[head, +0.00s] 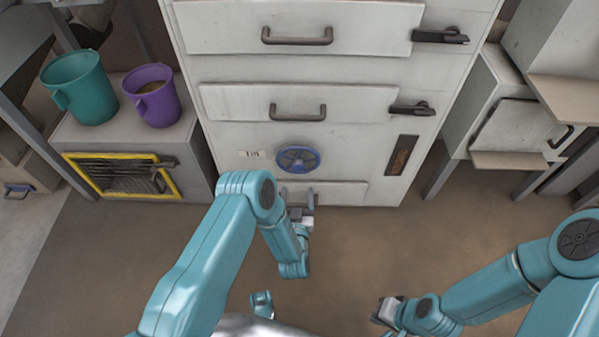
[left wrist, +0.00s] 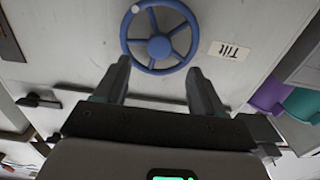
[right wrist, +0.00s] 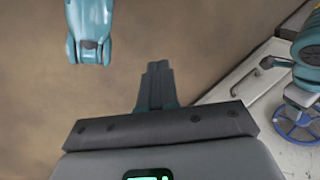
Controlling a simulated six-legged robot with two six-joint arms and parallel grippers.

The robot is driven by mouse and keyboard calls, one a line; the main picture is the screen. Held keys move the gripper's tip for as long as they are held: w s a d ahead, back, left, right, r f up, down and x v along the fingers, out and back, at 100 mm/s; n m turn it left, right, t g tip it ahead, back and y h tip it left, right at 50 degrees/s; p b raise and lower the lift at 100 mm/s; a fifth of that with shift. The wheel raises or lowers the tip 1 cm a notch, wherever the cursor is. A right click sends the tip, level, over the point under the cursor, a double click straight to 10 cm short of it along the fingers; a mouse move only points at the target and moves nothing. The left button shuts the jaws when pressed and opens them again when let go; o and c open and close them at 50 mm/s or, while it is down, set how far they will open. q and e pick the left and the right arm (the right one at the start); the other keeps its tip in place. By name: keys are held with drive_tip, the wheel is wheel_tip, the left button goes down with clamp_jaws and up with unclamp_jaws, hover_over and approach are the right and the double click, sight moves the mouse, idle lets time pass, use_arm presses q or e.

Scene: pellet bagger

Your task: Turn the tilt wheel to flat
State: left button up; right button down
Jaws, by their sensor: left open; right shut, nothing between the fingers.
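The tilt wheel (head: 298,159) is a blue spoked handwheel on the lower front of the white cabinet. A small "Tilt" label (head: 252,154) is beside it. In the left wrist view the wheel (left wrist: 160,37) shows whole, with a pale knob on its rim and the label (left wrist: 229,50) upside down. My left gripper (head: 301,198) is open and empty, just below the wheel in the head view, its fingers (left wrist: 160,75) pointing toward the wheel without gripping it. My right gripper (head: 384,310) is shut and empty, low over the floor, away from the wheel. The right wrist view shows the wheel (right wrist: 301,122) at the right edge.
Cabinet drawers with dark handles (head: 298,113) and latches (head: 412,109) are above the wheel. A teal bucket (head: 78,88) and a purple bucket (head: 152,95) stand on a low cabinet at left. White units on legs (head: 520,130) stand at right. Brown floor is open in front.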

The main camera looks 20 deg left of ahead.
sight(298, 169)
use_arm(q)
drive_tip(key=b+x, duration=0.3)
drive_tip(key=x, duration=0.7)
drive_tip(key=shift+w, duration=0.1)
drive_tip(key=shift+w+a, duration=0.15)
drive_tip(key=shift+w, duration=0.25)
use_arm(e)
drive_tip(key=f, duration=0.1)
drive_tip(key=w+f, duration=0.1)
drive_tip(key=f, duration=0.1)
drive_tip(key=shift+w+d+f, duration=0.1)
drive_tip(key=shift+w+f, duration=0.05)
drive_tip(key=shift+f, duration=0.1)
use_arm(q)
drive_tip(key=shift+c, duration=0.3)
clamp_jaws()
drive_tip(key=shift+s, duration=0.1)
